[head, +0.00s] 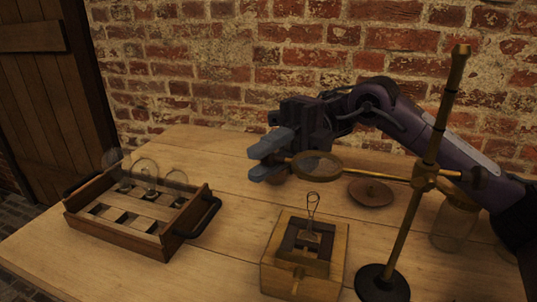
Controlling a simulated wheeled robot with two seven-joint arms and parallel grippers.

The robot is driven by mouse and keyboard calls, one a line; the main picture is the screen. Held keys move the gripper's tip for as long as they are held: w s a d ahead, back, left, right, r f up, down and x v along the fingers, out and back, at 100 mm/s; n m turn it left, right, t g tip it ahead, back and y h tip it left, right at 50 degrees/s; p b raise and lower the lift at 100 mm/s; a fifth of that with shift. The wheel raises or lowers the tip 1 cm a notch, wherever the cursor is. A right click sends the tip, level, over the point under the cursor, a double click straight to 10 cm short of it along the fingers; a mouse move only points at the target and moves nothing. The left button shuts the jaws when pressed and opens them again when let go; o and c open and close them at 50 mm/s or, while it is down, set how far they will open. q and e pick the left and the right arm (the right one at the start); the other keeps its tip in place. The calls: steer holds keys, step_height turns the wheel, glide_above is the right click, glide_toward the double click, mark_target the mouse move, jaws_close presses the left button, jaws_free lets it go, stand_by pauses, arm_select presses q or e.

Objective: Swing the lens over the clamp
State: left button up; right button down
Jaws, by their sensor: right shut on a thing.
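The lens (316,166) is a round glass in a brass rim at the end of a horizontal brass arm (380,173). The arm joins an upright brass stand (425,150) on a dark round base. The clamp appears to be the wooden block (305,262) with a dark metal top and an upright wire loop, at the front middle. The lens hangs above and behind the block in the picture. My right gripper (268,157) comes in from the right and is shut at the lens's left side, seemingly on its handle. My left gripper is not in view.
A flat brown disc (371,192) lies behind the stand. A glass jar (453,225) stands at the right. The table between tray and block is clear. A brick wall rises behind.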

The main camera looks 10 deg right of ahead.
steer(key=shift+f, duration=0.1)
steer(key=c, duration=1.4)
jaws_free()
steer(key=shift+s, duration=0.1)
steer(key=shift+o, duration=0.2)
steer(key=v, duration=0.8)
steer(key=shift+b, duration=0.3)
steer(key=shift+a, duration=0.1)
